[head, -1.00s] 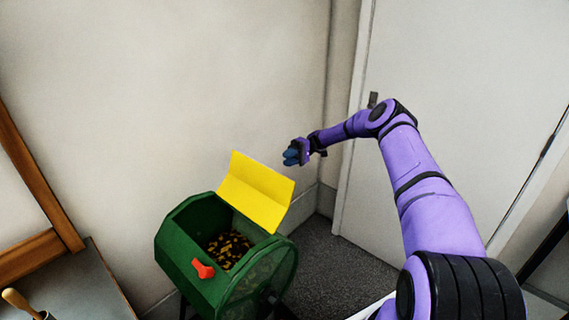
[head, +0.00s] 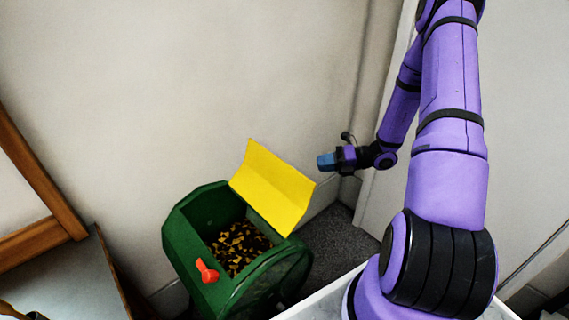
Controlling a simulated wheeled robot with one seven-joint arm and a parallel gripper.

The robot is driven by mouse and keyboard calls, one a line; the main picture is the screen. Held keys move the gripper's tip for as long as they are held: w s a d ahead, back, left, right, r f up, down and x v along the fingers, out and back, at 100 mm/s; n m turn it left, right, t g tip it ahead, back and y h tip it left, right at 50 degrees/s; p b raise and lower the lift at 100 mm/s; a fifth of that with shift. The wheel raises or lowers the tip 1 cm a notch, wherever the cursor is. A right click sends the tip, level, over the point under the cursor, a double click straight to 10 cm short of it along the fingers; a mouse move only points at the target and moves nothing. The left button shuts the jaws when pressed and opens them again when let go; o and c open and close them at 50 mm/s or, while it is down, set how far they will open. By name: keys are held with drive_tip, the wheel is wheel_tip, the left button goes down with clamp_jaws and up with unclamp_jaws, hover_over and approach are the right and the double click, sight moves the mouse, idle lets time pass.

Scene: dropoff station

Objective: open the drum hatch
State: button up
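A green drum (head: 195,245) stands low at the centre left in the head view. Its yellow hatch (head: 270,187) is swung up and tilted back, so the opening is uncovered. Inside lie many small dark and yellow pieces (head: 238,247). A red handle (head: 207,271) sits on the drum's front face. My gripper (head: 326,161) is to the right of the hatch's upper edge, apart from it in the picture, pointing left. It seems to hold nothing; its blue fingertips are too small to tell whether they are open or shut.
A grey worktop (head: 75,278) and a wooden frame (head: 40,195) are at the left. A plain wall (head: 170,90) is behind the drum, and a pale door (head: 530,110) is at the right. A light surface edge (head: 325,300) lies in front, right of the drum.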

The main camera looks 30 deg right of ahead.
sight(293, 170)
drive_tip(key=w+a+f, duration=0.1)
drive_tip(key=a, duration=0.1)
drive_tip(key=w+a+m, duration=0.1)
drive_tip(key=w+a, duration=0.1)
drive_tip(key=a, duration=0.1)
drive_tip(key=w+a+f+m, duration=0.1)
drive_tip(key=a, duration=0.2)
drive_tip(key=shift+w+a+f+h, duration=0.25)
drive_tip(key=shift+w+f+h, duration=0.1)
drive_tip(key=shift+w+h, duration=0.05)
drive_tip(key=shift+c, duration=0.2)
clamp_jaws()
